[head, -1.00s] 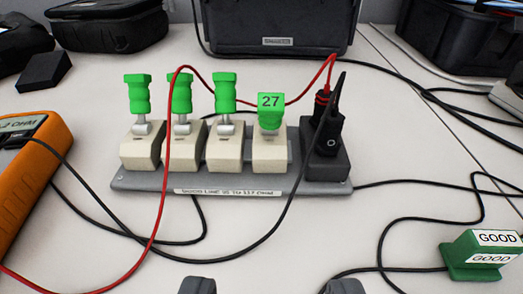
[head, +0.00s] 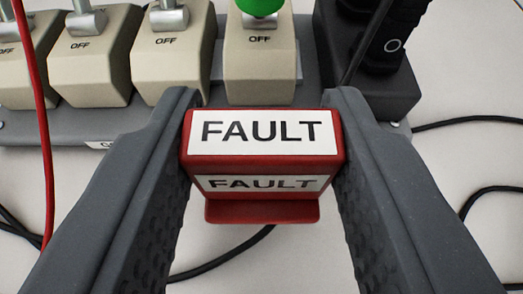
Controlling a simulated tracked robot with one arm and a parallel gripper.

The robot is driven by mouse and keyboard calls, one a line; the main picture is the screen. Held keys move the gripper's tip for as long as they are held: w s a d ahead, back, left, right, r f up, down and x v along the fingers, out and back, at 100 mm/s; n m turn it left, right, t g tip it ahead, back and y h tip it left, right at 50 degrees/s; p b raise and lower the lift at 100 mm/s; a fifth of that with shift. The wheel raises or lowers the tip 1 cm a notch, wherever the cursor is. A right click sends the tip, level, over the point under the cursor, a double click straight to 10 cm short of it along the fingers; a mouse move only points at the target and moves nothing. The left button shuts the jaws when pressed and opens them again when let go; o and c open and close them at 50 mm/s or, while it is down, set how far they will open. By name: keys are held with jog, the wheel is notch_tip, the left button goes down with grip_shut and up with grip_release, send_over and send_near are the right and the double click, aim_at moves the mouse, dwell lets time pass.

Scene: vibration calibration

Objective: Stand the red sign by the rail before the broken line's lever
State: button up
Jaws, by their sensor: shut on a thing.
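My gripper (head: 262,108) is shut on the red sign (head: 262,214), its two dark fingers pressing the sign's left and right sides. The sign is upright, with white FAULT labels facing me. It is in front of the rightmost lever block (head: 260,65), a beige block marked OFF with a green handle (head: 260,7) cut off at the top. The grey rail (head: 311,72) runs behind the sign. I cannot tell whether the sign touches the rail or the table. The number on the handle is out of view.
Other beige lever blocks (head: 172,55) stand on the rail to the left. A black socket block (head: 385,100) with a plug (head: 392,40) is at the right. A red cable (head: 35,120) crosses at left. Black cables (head: 470,121) lie on the pale table (head: 470,165).

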jog(key=shift+f, duration=0.5)
jog(key=o, duration=1)
jog(key=shift+s, duration=0.1)
jog(key=shift+c, duration=0.2)
jog(key=v, duration=0.4)
jog(key=r+p+v, duration=0.1)
jog(key=v, duration=0.4)
jog(key=shift+s+a+r, duration=0.1)
jog(key=shift+a+r, duration=0.05)
jog(key=shift+r, duration=0.05)
jog(key=shift+f+b, duration=0.1)
jog(key=shift+b, duration=0.4)
jog(key=shift+s+a+b, duration=0.1)
jog(key=shift+s+b, duration=0.1)
jog(key=shift+b, duration=0.8)
jog(key=s+b, duration=0.1)
jog(key=b, duration=0.2)
jog(key=shift+s+r, duration=0.1)
jog(key=shift+r, duration=0.25)
jog(key=shift+s+r+b, duration=0.25)
jog(key=shift+s+b, duration=0.15)
jog(key=shift+b, duration=0.55)
